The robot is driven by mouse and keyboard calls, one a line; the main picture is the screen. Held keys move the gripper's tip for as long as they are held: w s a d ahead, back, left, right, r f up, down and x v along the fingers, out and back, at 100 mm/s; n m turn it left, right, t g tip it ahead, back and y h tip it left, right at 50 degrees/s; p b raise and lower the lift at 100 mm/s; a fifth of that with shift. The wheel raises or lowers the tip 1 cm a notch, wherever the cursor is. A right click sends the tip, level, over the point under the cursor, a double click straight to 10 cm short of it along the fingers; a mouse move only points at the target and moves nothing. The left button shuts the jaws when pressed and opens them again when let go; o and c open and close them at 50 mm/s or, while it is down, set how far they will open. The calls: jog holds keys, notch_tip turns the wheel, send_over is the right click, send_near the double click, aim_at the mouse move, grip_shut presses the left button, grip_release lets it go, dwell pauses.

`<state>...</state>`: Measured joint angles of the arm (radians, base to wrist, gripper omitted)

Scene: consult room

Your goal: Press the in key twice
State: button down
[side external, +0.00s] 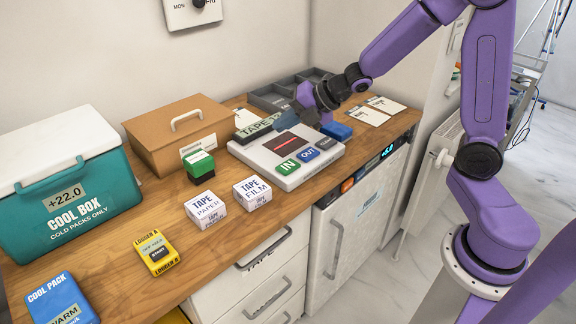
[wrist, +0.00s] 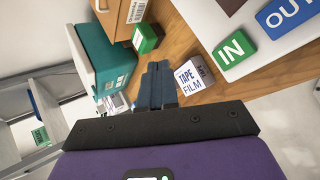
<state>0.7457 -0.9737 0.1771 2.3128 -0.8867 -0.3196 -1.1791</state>
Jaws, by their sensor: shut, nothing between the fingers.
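The green IN key (side external: 288,166) is on the front left of a white device (side external: 262,157) on the wooden counter. The blue OUT key (side external: 308,154) is beside it, to its right. In the wrist view the IN key (wrist: 235,48) shows right of the fingers, with the OUT key (wrist: 286,14) beyond it. My gripper (side external: 304,108) is over the back of the device, above and apart from the keys. Its fingers are together and empty in the wrist view (wrist: 158,76).
A tape film box (side external: 252,193), a tape paper box (side external: 205,209) and a green stamp-like block (side external: 200,166) stand left of the device. A grey tray (side external: 285,92) and a blue block (side external: 337,130) are near my gripper. The cool box (side external: 75,190) is far left.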

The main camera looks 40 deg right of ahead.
aim_at(292, 166)
jog(key=shift+s+d+n+g, duration=0.15)
jog(key=shift+d+n+g, duration=0.15)
jog(key=shift+n, duration=0.85)
jog(key=shift+s+d+n+g, duration=0.15)
jog(key=shift+d+n, duration=0.15)
jog(key=shift+n, duration=0.9)
jog(key=shift+s+d+n+g, duration=0.15)
jog(key=shift+d+n+g, duration=0.15)
jog(key=shift+n, duration=0.85)
jog(key=shift+f, duration=0.1)
jog(key=shift+f, duration=4.35)
jog(key=shift+f, duration=0.4)
